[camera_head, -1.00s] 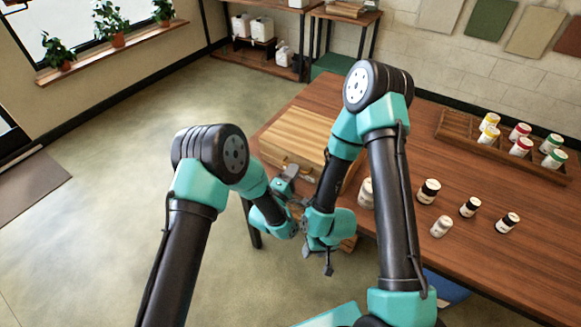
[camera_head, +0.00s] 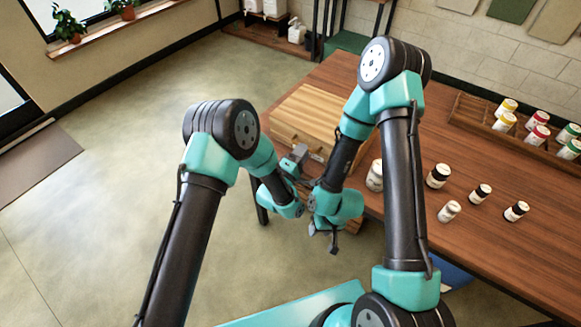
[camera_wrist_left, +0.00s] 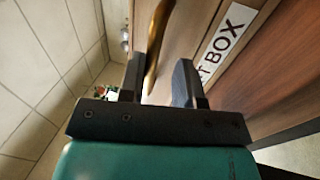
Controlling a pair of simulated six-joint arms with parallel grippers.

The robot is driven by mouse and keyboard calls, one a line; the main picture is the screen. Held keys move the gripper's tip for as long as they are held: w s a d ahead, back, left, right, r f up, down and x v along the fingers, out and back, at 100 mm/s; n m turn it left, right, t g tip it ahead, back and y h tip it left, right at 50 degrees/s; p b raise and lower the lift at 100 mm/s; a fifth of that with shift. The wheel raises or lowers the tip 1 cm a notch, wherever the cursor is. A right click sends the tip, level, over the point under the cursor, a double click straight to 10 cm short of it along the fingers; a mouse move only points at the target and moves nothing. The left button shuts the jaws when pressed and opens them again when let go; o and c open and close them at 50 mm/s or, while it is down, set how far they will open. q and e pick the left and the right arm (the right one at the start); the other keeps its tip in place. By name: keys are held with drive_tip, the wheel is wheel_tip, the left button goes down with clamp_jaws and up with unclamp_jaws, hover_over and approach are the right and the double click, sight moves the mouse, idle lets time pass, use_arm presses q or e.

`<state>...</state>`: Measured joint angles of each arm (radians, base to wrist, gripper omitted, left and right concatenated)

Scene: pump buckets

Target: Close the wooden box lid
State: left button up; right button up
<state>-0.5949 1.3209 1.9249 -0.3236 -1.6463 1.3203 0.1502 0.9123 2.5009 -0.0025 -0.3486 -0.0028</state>
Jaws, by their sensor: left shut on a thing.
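The light-wood box (camera_head: 308,113) sits at the table's left end; its lid looks down flat on top. A golden handle (camera_wrist_left: 158,45) and a white label ending in "T BOX" (camera_wrist_left: 228,42) show on its face in the left wrist view. My left gripper (camera_head: 296,160) is at the box's near face, shut on the handle, which lies between its fingers (camera_wrist_left: 160,85). My right gripper (camera_head: 324,243) hangs empty in front of the table edge, its fingers apart and pointing down. My right arm hides the box's right end.
On the brown table (camera_head: 480,245), a white jar (camera_head: 375,176) stands right of the box, with several small bottles (camera_head: 439,176) further right. A wooden rack (camera_head: 470,112) of colored bottles is at the back right. Open floor (camera_head: 130,130) lies left.

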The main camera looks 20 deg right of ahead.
use_arm(q)
drive_tip(key=v, duration=1.7)
drive_tip(key=shift+a, duration=0.15)
drive_tip(key=w+a+f+m+g+y, duration=0.15)
drive_tip(key=a+f+y, duration=0.25)
drive_tip(key=a, duration=0.4)
drive_tip(key=w+a+f+m+g+y, duration=0.1)
drive_tip(key=a+f+m+g+y, duration=0.3)
drive_tip(key=a, duration=0.4)
drive_tip(key=s+a+f+g+y, duration=0.2)
drive_tip(key=s+a+g+y, duration=0.2)
drive_tip(key=s+a, duration=0.9)
drive_tip(key=a+g, duration=0.3)
drive_tip(key=shift+s+a+f+y, duration=0.25)
drive_tip(key=shift+s+f+y, duration=0.05)
drive_tip(key=shift+s+f, duration=0.1)
drive_tip(key=shift+m, duration=0.25)
